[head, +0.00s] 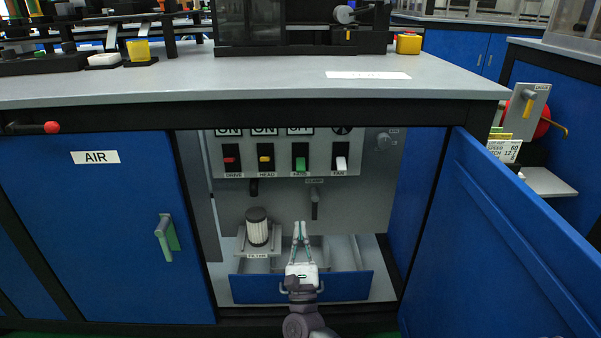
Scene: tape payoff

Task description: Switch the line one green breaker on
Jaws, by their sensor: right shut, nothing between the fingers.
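The green breaker (300,163) sits in a white-framed panel inside the open cabinet, third in a row from the left. The plate above it is cut off by the cabinet's top edge and seems to read OFF. Its toggle sits slightly lower than the red breaker (231,161) and yellow breaker (265,159), whose plates read ON. A white breaker (341,162) is at its right. My right gripper (301,226) is shut and empty, pointing up into the cabinet, below the green breaker and apart from it. My left gripper is not in view.
A blue-fronted drawer (350,286) stands pulled out below the panel, under my right gripper. A pleated filter (257,227) stands on a bracket left of the gripper. A dark lever (315,203) hangs under the panel. The blue door (500,240) stands open at right.

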